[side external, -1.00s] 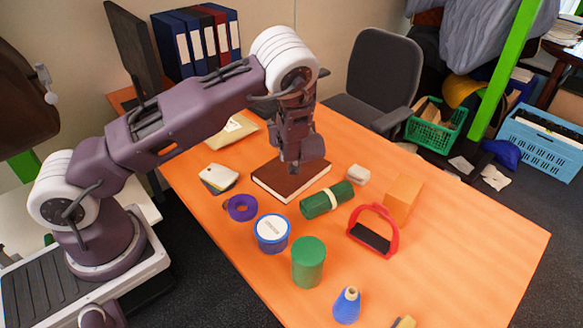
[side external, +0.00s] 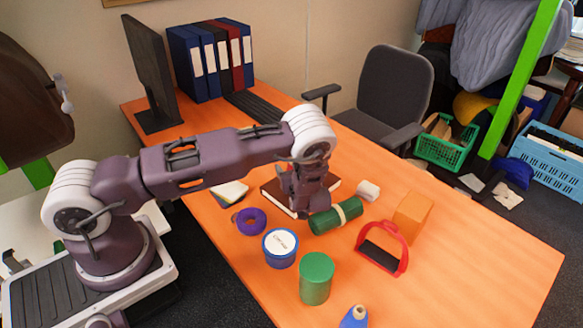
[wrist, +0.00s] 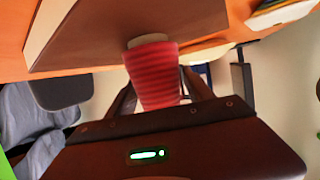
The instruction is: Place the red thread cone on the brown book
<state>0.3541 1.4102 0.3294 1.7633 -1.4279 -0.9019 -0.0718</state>
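The red thread cone (wrist: 153,75) is ribbed, with a pale end, and sits between the fingers of my gripper (wrist: 155,98) in the wrist view. The gripper is shut on it. The brown book (wrist: 115,28) lies just beyond the cone's pale end in that view; I cannot tell whether they touch. In the side view my gripper (side external: 302,208) is low over the front part of the brown book (side external: 330,184), beside the green roll. The cone is hidden there, and my gripper covers much of the book.
A green roll (side external: 335,216) with a pale band lies close to my gripper. A purple ring (side external: 250,221), blue-and-white tub (side external: 280,249), green cylinder (side external: 316,279), red-framed item (side external: 383,252), orange block (side external: 411,217) and small white item (side external: 368,191) stand around. The table's right part is clear.

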